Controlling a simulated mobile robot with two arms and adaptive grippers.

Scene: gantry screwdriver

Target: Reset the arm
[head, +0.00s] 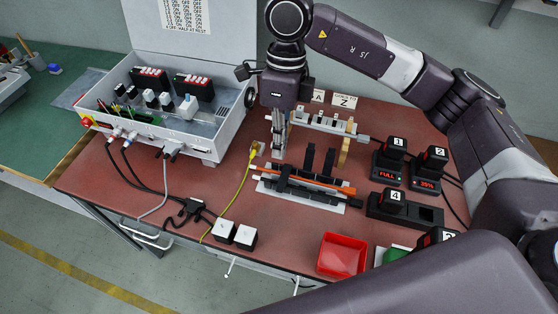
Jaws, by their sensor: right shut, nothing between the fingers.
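My right arm (370,55) comes in from the right and bends down over the table. My right gripper (279,150) points down at the middle of the table, shut and empty. Its fingertips are close to the left end of a black rack (300,192) with an orange bar-shaped tool (325,183) lying along it. I cannot tell whether the fingertips touch anything. My left gripper is not in view.
An open grey control box (200,130) with cables stands at the left. Numbered battery units (391,160) stand at the right, beside my arm. A red tray (342,255) and two white-topped blocks (224,231) are near the front edge. A slotted rack (325,122) stands behind the gripper.

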